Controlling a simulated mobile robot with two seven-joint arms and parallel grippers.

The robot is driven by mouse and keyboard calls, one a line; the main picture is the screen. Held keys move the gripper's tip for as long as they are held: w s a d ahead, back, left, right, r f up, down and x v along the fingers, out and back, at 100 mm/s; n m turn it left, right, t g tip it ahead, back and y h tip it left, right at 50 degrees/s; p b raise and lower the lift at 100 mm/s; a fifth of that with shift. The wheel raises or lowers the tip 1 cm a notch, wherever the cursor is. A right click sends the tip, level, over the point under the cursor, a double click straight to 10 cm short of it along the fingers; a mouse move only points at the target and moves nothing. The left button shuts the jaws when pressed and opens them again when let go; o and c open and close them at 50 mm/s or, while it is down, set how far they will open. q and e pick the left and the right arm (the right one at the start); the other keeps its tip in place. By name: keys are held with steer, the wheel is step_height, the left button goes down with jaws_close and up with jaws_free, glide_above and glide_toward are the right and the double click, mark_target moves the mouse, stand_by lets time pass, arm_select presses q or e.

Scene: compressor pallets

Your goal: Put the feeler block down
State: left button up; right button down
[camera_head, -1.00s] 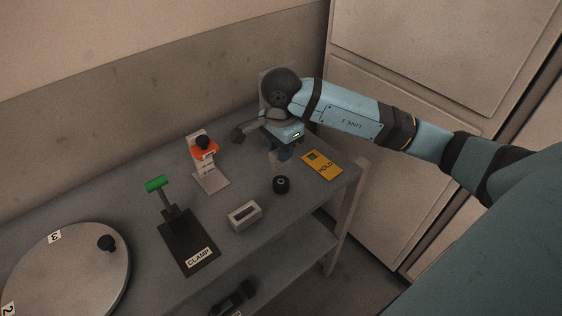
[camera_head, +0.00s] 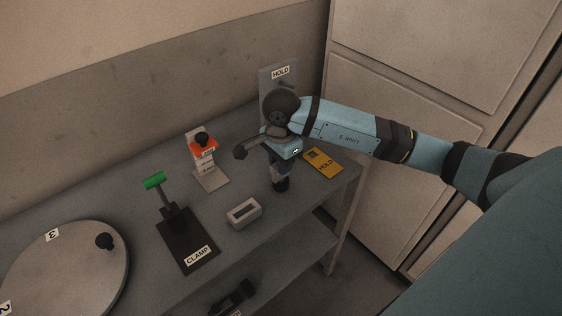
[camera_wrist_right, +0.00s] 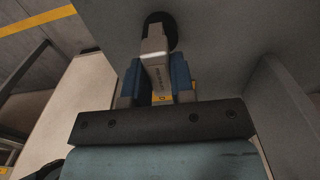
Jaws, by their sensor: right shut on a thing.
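The feeler block (camera_wrist_right: 156,66), a light grey piece with small dark print, is between the blue fingers of my right gripper (camera_wrist_right: 158,88) in the right wrist view. My right gripper (camera_head: 279,172) is shut on it and points down at the right part of the bench. A black round piece (camera_wrist_right: 161,24) shows just beyond the block's far end; it also shows under the gripper in the head view (camera_head: 281,185). I cannot tell whether the block touches it. My left gripper is not in view.
A grey slotted block (camera_head: 244,212) lies left of the gripper on the bench (camera_head: 110,205). A yellow HOLD card (camera_head: 323,163) lies to the right. An orange-topped stand (camera_head: 207,165), the CLAMP fixture (camera_head: 188,240) and a round plate (camera_head: 70,270) stand further left. A HOLD panel (camera_head: 276,75) stands behind.

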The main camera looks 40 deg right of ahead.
steer(key=c, duration=1)
jaws_free()
steer(key=shift+f, duration=0.1)
steer(key=shift+o, duration=0.2)
steer(key=shift+r+p, duration=0.95)
steer(key=shift+p, duration=0.05)
step_height(320, 180, up, 11)
steer(key=b, duration=0.1)
steer(key=shift+r, duration=0.2)
steer(key=shift+f, duration=0.1)
